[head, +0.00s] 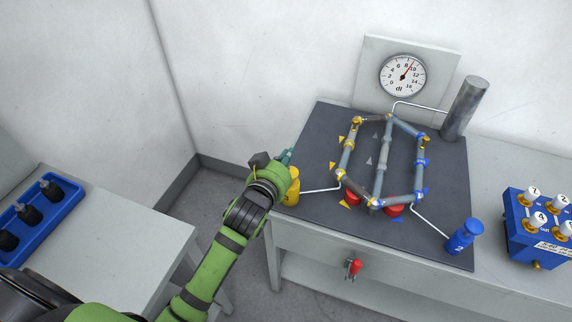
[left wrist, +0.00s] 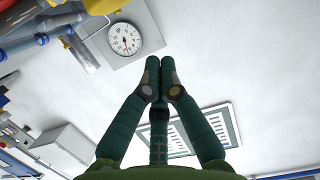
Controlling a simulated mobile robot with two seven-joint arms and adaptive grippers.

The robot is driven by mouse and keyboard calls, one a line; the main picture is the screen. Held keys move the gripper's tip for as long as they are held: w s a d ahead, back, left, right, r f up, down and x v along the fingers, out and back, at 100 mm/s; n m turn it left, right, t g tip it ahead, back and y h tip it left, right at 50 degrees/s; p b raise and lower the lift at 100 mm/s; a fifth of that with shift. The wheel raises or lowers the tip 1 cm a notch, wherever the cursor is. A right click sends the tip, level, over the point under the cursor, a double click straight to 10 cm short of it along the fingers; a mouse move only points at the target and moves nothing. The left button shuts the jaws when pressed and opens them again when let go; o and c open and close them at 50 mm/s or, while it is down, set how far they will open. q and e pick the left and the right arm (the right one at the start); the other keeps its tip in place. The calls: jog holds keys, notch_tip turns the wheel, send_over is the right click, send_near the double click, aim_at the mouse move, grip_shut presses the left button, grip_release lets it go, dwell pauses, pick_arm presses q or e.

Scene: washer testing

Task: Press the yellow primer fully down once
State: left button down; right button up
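The yellow primer (head: 294,187) stands upright at the left edge of the dark mat (head: 307,141), joined to the pipe rig by a white tube. My left wrist covers part of it in the head view, so how far its top is pressed cannot be told. My left gripper (head: 288,154) is beside and partly in front of the primer, its teal fingers pointing up toward the back wall. In the left wrist view the two fingers (left wrist: 159,80) meet at their tips with nothing between them. My right gripper is in no view.
A pipe loop (head: 384,165) with yellow and blue joints fills the mat's middle. A gauge (head: 403,76) and a grey cylinder (head: 464,108) stand behind. A blue primer (head: 465,236) and a blue valve box (head: 540,228) are right. A blue tray (head: 38,218) sits on the left table.

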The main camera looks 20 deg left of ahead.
pick_arm(q)
jog(key=shift+s+f, duration=0.15)
jog(key=shift+f, duration=0.85)
jog(key=shift+s+f, duration=0.1)
jog(key=shift+f, duration=0.85)
